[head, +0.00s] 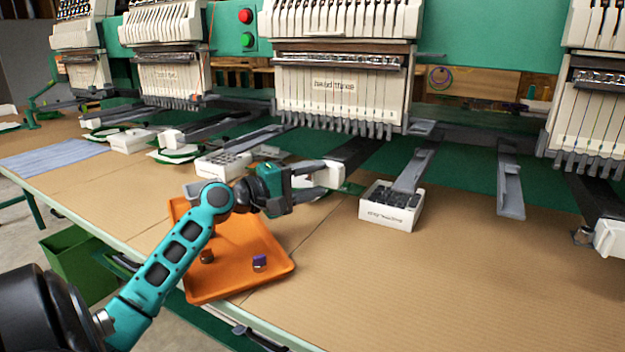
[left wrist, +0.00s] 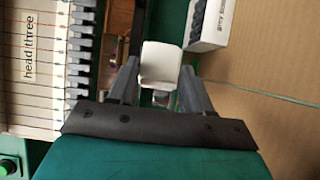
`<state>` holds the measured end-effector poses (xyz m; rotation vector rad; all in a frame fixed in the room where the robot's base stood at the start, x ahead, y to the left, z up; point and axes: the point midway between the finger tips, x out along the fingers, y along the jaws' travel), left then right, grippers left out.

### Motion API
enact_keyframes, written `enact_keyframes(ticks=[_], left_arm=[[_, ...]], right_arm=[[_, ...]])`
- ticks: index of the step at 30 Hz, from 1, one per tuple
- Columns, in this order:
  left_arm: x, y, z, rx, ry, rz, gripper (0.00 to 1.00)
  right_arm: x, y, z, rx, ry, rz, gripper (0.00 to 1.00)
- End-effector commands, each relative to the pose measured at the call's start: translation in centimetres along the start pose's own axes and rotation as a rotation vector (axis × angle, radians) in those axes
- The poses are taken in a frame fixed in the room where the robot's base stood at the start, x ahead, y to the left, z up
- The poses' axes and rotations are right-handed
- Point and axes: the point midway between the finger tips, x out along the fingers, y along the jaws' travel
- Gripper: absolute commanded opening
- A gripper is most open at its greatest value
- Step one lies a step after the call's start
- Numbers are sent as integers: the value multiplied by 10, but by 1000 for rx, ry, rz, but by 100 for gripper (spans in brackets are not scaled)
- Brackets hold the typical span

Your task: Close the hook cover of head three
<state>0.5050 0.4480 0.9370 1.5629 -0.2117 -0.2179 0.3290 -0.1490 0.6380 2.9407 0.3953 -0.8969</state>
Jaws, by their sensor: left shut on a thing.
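Head three (head: 338,90), a white needle head with its name on the front, hangs over the table; it also shows sideways in the left wrist view (left wrist: 30,70). Below it a dark arm (head: 358,152) reaches forward to a white hook cover (head: 325,172). My left gripper (head: 312,184) is shut on this white cover. In the left wrist view the cover (left wrist: 161,62) sits between the two fingers (left wrist: 158,90). The gripper partly hides the cover, and I cannot tell how far it is swung. My right gripper is not in view.
An orange tray (head: 215,275) with small spools lies under my left arm. A white box of dark pieces (head: 390,222) stands right of the gripper. Another white cover (head: 610,240) is at the far right. The cardboard-coloured table front right is clear.

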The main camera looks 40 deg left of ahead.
Motion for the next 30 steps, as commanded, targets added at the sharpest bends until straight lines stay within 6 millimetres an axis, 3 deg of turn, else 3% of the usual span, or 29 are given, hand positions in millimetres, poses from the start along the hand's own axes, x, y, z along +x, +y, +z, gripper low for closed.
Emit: enact_keyframes(ticks=[1,20,21,23,30], left_arm=[[-2,2,-8,3,25,7,0],[-3,2,-7,3,31,6,0],[-3,2,-7,3,31,6,51],[-3,2,-7,4,31,7,55],[-4,1,-4,1,22,6,55]], right_arm=[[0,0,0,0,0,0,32],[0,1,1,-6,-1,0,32],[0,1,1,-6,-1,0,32],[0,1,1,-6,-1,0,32],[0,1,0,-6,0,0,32]])
